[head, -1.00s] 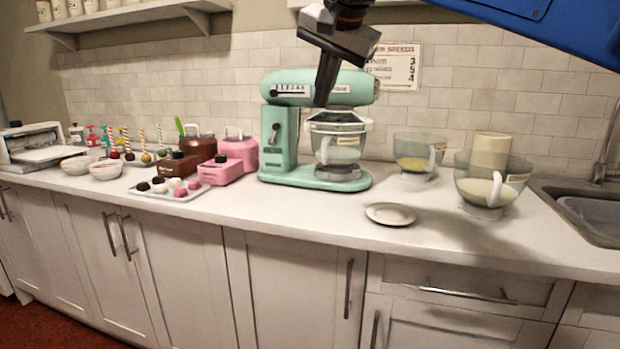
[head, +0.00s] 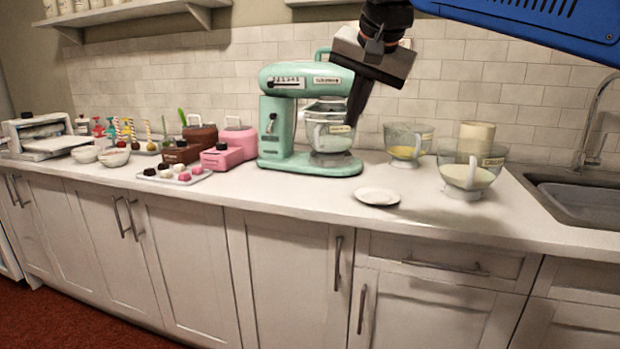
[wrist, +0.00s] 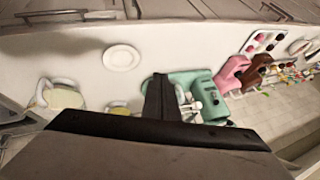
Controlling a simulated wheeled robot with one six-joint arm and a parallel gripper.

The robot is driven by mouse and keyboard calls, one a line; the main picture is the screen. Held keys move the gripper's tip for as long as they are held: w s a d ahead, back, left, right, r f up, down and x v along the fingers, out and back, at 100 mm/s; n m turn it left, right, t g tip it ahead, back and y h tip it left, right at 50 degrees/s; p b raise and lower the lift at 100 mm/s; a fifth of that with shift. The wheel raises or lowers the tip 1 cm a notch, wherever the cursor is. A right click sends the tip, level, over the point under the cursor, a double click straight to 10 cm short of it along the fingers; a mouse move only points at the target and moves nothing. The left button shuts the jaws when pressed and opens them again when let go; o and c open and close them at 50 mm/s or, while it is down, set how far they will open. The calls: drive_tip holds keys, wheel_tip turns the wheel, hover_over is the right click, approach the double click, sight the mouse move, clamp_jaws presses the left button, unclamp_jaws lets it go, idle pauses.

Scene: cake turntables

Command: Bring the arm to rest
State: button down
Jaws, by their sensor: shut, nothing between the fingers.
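My gripper (head: 352,122) is shut and empty. In the head view it hangs in the air, in front of the right side of the green stand mixer (head: 285,115), pointing down. In the wrist view the shut fingers (wrist: 158,97) reach up the middle of the picture, over the counter by the mixer (wrist: 190,88). My gripper hides part of the mixer's head and bowl (head: 328,135). I cannot tell how far it is from the mixer.
A white plate (head: 377,196) lies on the counter (head: 290,200). Two glass bowls with handles, one yellow inside (head: 405,152) and one pale (head: 468,176), stand right of the mixer. A sink (head: 575,200) is at the right. Pink and brown containers (head: 240,138) and a sweets tray (head: 170,176) stand left.

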drive_tip(key=s+d+f+n+g+h, duration=0.1)
drive_tip(key=s+d+f, duration=0.4)
drive_tip(key=d+f, duration=0.3)
drive_tip(key=s+d+f+n, duration=0.2)
drive_tip(key=s+d+f, duration=0.3)
drive_tip(key=f, duration=0.4)
drive_tip(key=s+d+f+n, duration=0.1)
drive_tip(key=s+d+f, duration=0.2)
drive_tip(key=s+f, duration=0.4)
drive_tip(key=s+d+f+g, duration=0.1)
drive_tip(key=s+d+f, duration=0.3)
drive_tip(key=f, duration=1)
drive_tip(key=s, duration=0.2)
drive_tip(key=shift+s+d+f+n+h, duration=0.3)
drive_tip(key=shift+s+f+n, duration=0.05)
drive_tip(key=shift+n, duration=0.05)
